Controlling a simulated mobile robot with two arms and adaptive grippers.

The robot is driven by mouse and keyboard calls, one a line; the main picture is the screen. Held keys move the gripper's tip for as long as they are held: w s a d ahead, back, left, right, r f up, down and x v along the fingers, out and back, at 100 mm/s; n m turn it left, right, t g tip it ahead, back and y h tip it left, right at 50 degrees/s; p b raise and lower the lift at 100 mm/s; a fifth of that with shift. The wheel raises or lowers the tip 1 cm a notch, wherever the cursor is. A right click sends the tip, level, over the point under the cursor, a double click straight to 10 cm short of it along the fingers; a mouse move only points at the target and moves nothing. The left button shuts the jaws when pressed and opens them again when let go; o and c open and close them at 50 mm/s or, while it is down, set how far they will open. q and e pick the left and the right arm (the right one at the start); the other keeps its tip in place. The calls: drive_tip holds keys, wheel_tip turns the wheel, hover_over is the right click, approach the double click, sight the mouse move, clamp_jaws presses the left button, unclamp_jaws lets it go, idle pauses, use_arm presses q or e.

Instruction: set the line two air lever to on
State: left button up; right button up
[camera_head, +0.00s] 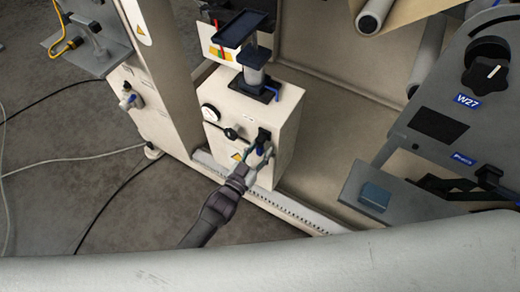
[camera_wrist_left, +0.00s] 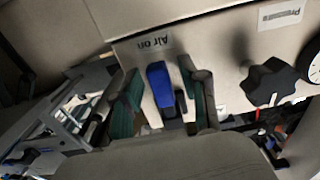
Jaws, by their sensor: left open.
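The blue air lever (camera_wrist_left: 160,82) shows in the left wrist view, beside a label reading "Air on" (camera_wrist_left: 150,43). My left gripper (camera_wrist_left: 161,102) is open, with one green-padded finger on each side of the lever. Gaps show between the pads and the lever, so it is not gripped. In the head view my left gripper (camera_head: 257,154) reaches up to the front of the cream box (camera_head: 285,125), at the dark valve (camera_head: 263,136). The fingers hide part of the lever there. My right gripper is not in view.
A black knob (camera_wrist_left: 270,82) and a "Pressure" label (camera_wrist_left: 282,14) are to the lever's right. The box also carries a round gauge (camera_head: 209,113). A grey panel marked W27 (camera_head: 440,120) stands at the right. Open floor (camera_head: 70,195) with cables lies at the left.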

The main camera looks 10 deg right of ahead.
use_arm(q)
drive_tip(key=shift+s+a, duration=0.1)
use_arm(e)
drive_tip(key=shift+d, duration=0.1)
use_arm(q)
drive_tip(key=v, duration=1.1)
drive_tip(key=shift+s+a, duration=0.2)
drive_tip(key=shift+s, duration=0.15)
